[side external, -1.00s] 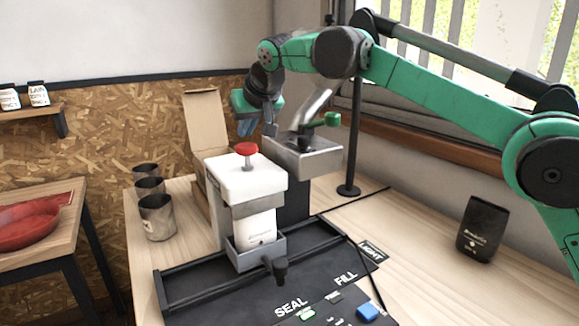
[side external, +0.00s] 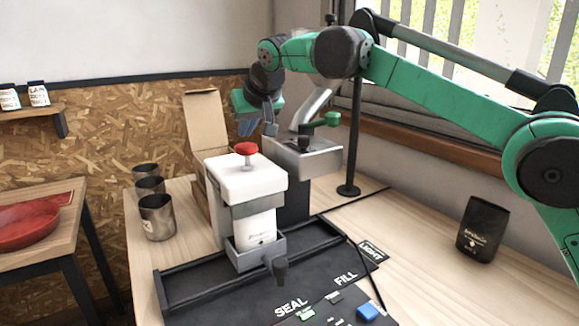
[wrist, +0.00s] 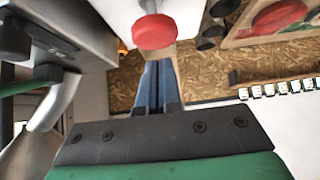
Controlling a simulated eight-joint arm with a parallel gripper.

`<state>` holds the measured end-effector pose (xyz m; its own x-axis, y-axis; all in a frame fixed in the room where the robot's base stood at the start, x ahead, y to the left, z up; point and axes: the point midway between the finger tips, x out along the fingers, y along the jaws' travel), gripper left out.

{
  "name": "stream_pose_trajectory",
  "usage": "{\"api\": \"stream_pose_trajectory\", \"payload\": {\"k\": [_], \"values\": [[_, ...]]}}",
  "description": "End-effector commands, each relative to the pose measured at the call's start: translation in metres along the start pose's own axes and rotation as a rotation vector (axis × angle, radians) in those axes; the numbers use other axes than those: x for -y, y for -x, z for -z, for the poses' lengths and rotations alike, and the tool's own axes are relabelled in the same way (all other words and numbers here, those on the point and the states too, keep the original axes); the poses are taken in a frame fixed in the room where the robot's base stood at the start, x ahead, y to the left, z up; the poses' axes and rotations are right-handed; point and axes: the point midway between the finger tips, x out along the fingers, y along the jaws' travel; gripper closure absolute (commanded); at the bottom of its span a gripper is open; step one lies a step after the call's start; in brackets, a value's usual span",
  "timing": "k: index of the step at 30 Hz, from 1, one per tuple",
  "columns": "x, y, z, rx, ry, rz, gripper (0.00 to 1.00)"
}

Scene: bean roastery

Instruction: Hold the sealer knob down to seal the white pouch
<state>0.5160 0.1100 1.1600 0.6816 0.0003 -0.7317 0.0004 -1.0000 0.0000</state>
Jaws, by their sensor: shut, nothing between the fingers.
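The sealer is a white-topped block (side external: 243,176) with a red knob (side external: 246,149) standing up on its top. The white pouch (side external: 258,229) stands upright in a small grey metal holder (side external: 270,252), its upper end hidden under the sealer's head. My gripper (side external: 246,130) is shut and empty, above and behind the red knob in the side view, and apart from it. In the wrist view the blue fingers (wrist: 157,84) are pressed together, and the red knob (wrist: 154,31) shows just beyond their tips.
A grey metal hopper (side external: 305,157) with a green handle (side external: 326,119) stands right of the sealer. A black post (side external: 353,140) rises behind it. Several metal cups (side external: 157,217) stand left. An open cardboard box (side external: 205,123) is behind. A black bag (side external: 483,229) stands right on clear tabletop.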

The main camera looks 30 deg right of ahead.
Motion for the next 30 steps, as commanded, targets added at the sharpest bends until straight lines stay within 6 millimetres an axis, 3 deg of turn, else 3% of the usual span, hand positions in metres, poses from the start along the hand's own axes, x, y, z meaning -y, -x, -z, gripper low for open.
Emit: {"api": "stream_pose_trajectory", "payload": {"k": [30], "values": [[0.000, -0.015, -0.013, 0.000, 0.000, 0.000, 1.00]]}}
